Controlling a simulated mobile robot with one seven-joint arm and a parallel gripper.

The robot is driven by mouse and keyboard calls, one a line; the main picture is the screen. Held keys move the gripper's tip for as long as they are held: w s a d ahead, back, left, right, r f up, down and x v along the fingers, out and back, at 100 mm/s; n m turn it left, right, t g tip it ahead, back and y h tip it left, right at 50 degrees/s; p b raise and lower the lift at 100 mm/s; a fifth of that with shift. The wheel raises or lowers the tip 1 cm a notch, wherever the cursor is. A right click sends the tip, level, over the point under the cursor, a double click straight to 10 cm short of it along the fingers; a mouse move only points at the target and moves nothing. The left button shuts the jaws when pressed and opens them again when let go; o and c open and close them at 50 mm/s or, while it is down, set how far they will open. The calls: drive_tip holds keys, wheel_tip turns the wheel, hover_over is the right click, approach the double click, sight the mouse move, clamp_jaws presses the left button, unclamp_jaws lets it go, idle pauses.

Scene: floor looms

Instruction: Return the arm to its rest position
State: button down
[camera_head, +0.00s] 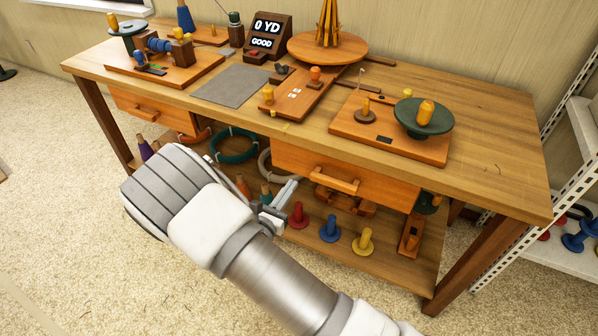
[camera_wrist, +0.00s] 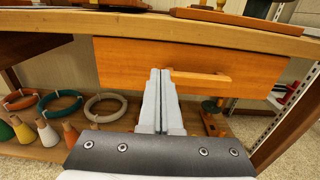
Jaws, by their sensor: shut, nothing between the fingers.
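My gripper (camera_wrist: 161,88) is shut and empty in the wrist view. Its two pale fingers lie together in front of the bench's orange drawer (camera_wrist: 120,66), near the drawer handle (camera_wrist: 205,79). I cannot tell whether they touch it. In the head view my arm reaches up from the bottom edge and bends at the left. My gripper (camera_head: 289,190) shows there partly behind the arm, in front of the bench's lower shelf and below the right drawer (camera_head: 300,163). That drawer looks closed.
The wooden bench top (camera_head: 480,95) holds winding devices, a grey mat (camera_head: 235,85) and a display (camera_head: 267,32) reading "0 YD GOOD". The lower shelf holds coloured spools, cones and rings. A white rack (camera_head: 575,255) stands at right. Carpet in front is clear.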

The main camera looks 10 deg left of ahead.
drive_tip(key=shift+v, duration=1.45)
drive_tip(key=s+d+r+m+g+h, duration=0.1)
drive_tip(key=d+r+m+g+h, duration=0.2)
drive_tip(key=d+r+m+g, duration=0.4)
drive_tip(key=s+d+r+m+g+h, duration=0.1)
drive_tip(key=d+r+m+g+h, duration=0.15)
drive_tip(key=d+r+m, duration=0.5)
drive_tip(key=s+d+r+m+g+y, duration=0.5)
drive_tip(key=s+d+m+g+y, duration=0.1)
drive_tip(key=s+d+m, duration=0.5)
drive_tip(key=s+a+r+m+t+y, duration=0.2)
drive_tip(key=s+r+m+t+y, duration=0.2)
drive_tip(key=s+r+m+y, duration=0.3)
wheel_tip(320, 180, up, 20)
drive_tip(key=h+p, duration=0.1)
drive_tip(key=p, duration=1.8)
drive_tip(key=shift+s+a+n+p, duration=0.2)
drive_tip(key=shift+a+n+p, duration=0.05)
drive_tip(key=shift+n+p, duration=0.1)
drive_tip(key=shift+a+r, duration=0.1)
